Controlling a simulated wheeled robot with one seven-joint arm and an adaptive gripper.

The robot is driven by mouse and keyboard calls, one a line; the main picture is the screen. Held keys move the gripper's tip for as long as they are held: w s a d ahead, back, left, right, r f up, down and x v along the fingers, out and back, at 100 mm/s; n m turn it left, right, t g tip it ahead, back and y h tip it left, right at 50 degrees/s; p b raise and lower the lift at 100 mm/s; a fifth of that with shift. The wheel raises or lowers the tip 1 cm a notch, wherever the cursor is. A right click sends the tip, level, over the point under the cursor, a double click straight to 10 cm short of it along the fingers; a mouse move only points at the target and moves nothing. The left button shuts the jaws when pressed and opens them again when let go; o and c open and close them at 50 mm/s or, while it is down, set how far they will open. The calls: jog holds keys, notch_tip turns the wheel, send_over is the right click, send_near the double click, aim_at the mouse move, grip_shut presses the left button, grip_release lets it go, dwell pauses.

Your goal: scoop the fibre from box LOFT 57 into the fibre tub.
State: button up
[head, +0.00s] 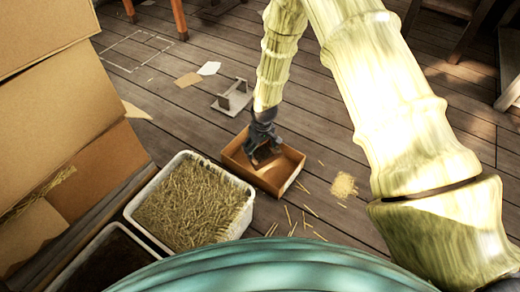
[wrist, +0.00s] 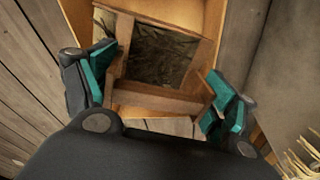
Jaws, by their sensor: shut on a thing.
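My gripper (head: 263,148) reaches down into a shallow orange-brown box (head: 292,174) on the floor. In the wrist view its teal fingers (wrist: 164,97) are shut on a wooden square-framed piece (wrist: 158,97), which looks like a scoop. Dark, strand-like material (wrist: 158,55) shows inside the frame; I cannot tell if it lies in the scoop or beneath it. The box wall (wrist: 195,10) surrounds the scoop. No LOFT 57 label is readable. A white-rimmed tub (head: 247,208) heaped with straw-coloured fibre (head: 190,200) stands left of the box.
A second, dark-filled tub (head: 108,262) stands at the lower left, beside stacked cardboard boxes (head: 50,90). Loose straw (head: 344,186) lies on the floor right of the box. A small grey stand (head: 232,97) is behind it. Plank floor behind is mostly clear.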

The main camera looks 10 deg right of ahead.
jog(key=shift+a+r+p, duration=0.15)
jog(key=shift+r+p, duration=0.55)
jog(key=shift+r, duration=3.7)
jog(key=shift+c, duration=0.2)
